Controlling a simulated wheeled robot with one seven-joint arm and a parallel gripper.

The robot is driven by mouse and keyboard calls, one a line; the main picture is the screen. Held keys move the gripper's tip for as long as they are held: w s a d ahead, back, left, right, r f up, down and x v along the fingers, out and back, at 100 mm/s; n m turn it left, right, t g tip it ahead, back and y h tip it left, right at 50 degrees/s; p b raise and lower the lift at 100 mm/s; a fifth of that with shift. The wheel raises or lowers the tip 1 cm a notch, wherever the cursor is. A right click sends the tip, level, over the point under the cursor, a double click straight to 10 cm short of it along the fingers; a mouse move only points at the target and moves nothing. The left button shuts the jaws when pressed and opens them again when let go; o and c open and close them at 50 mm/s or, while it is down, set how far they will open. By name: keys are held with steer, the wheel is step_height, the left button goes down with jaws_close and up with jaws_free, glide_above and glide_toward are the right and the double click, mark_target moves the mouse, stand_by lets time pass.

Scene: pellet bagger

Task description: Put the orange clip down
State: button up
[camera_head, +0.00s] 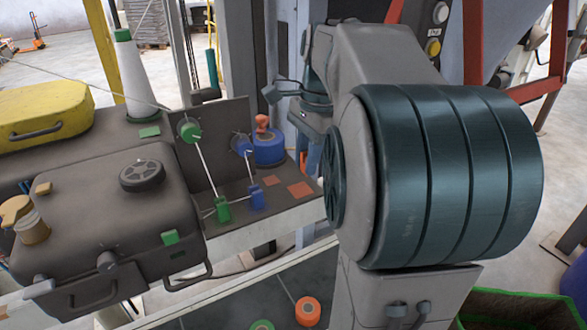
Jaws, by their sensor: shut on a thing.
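My gripper (308,143) hangs below my wrist at the right end of the dark bench, mostly hidden by my own arm. A small orange piece, which looks like the orange clip (303,161), shows at its lower end, above the bench. The fingertips are too small and covered to see clearly. A green clip (222,211) and a blue clip (256,198) stand on the bench to the left, near pale cords from a green knob (189,130) and a blue knob (242,145). Two flat orange-red squares (300,189) lie on the bench just below my gripper.
A blue round container (269,150) with an orange top stands behind the squares. A grey case with a black handwheel (142,175) fills the left. A white cone (133,75) and yellow case (42,113) stand behind. An orange roll (308,311) lies below the bench.

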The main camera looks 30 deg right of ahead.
mark_target(301, 170)
steer(key=shift+w+a+f, duration=0.35)
steer(key=shift+w+f, duration=0.1)
steer(key=shift+w, duration=0.2)
steer(key=shift+f, duration=2)
steer(key=shift+f, duration=0.1)
steer(key=o, duration=1)
steer(key=shift+c, duration=0.2)
steer(key=r, duration=0.4)
steer(key=d+r, duration=0.1)
steer(key=r, duration=0.3)
steer(key=r+p, duration=0.1)
steer(key=r, duration=0.3)
steer(key=shift+d+r, duration=0.1)
steer(key=shift+d, duration=0.3)
